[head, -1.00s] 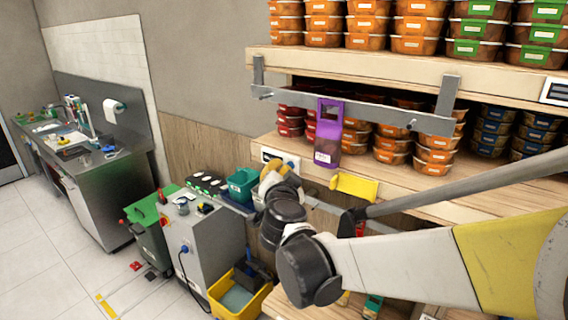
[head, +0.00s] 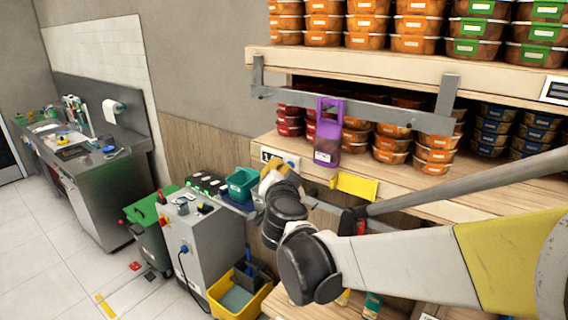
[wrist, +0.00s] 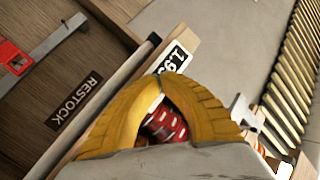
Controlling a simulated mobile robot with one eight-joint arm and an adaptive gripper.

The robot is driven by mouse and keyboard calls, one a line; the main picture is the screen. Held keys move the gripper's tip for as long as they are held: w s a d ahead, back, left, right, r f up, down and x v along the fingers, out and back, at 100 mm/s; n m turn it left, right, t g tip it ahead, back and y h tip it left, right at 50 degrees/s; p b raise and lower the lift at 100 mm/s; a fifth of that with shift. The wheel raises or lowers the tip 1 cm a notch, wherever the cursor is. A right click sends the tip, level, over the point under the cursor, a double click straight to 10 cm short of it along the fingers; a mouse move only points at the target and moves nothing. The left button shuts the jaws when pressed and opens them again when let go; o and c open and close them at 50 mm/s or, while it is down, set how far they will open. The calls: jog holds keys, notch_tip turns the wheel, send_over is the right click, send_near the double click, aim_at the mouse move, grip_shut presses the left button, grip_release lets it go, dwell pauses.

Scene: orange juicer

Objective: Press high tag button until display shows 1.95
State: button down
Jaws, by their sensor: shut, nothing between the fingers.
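The price tag (head: 267,155) with its display sits on the front edge of the middle shelf in the head view. In the wrist view the tag's display (wrist: 177,59) is white with black digits that read "1.9"; the last digit is hidden behind my finger. My gripper (head: 273,166) is right at the tag in the head view. Its yellow fingers (wrist: 160,80) are shut with nothing between the tips and overlap the tag's lower end in the wrist view. The button is hidden, and I cannot tell whether the fingertips touch it.
A purple holder (head: 328,140) hangs from a metal rail (head: 350,109) above the shelf. A yellow card (head: 355,186) is right of my gripper. Red tubs (wrist: 168,128) show between the fingers. A RESTOCK label (wrist: 74,99) is at left. A grey machine (head: 205,240) stands below.

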jog(key=shift+s+a, duration=0.45)
jog(key=shift+s, duration=0.15)
jog(key=shift+s+a, duration=0.8)
jog(key=shift+s, duration=0.2)
jog(key=shift+s+a, duration=0.75)
jog(key=shift+s, duration=0.2)
jog(key=s+a, duration=0.1)
jog(key=s, duration=0.1)
jog(key=s+a, duration=0.2)
jog(key=shift+s+a+b, duration=0.3)
jog(key=shift+s+b, duration=0.05)
